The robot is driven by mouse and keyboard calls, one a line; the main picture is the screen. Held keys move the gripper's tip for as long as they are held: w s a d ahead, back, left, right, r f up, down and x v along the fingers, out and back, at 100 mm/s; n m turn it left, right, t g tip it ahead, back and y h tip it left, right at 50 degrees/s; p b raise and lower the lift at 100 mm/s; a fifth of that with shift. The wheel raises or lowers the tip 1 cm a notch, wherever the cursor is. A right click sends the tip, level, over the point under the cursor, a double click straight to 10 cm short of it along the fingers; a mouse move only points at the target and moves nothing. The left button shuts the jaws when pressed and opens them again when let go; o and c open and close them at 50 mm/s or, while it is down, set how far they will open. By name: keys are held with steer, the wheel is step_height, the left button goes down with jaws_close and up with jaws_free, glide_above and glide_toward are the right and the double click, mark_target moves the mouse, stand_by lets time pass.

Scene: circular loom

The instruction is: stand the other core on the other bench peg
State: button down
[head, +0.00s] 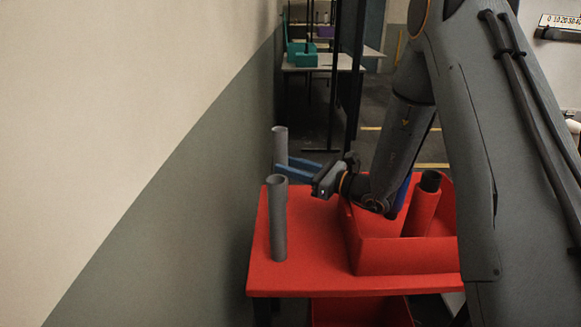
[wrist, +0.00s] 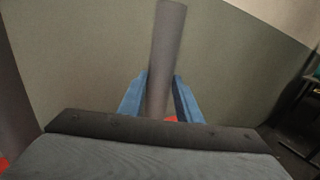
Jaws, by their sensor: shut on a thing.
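One grey tubular core (head: 278,220) stands upright on the red bench top (head: 325,270), near its left front; any peg under it is hidden. The other grey core (head: 280,143) is farther back, roughly upright, at the bench's far left. My gripper (head: 287,169) is shut on this far core, its blue fingers reaching it from the right. In the wrist view the held core (wrist: 165,50) rises between the two blue fingers (wrist: 160,98). Its lower end is hidden, so I cannot tell whether it touches the bench or a peg. No bare peg shows.
A red open box (head: 405,255) sits on the bench's right, holding a red tube with a dark top (head: 426,205) and something blue partly hidden by my arm. A wall (head: 190,220) runs close along the left. Another bench with a teal bin (head: 301,55) stands far behind.

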stand_by(0.4)
steer(key=shift+f, duration=0.2)
steer(key=c, duration=1.2)
jaws_free()
steer(key=shift+s+f, duration=0.1)
step_height(320, 180, up, 10)
steer(key=b, duration=0.1)
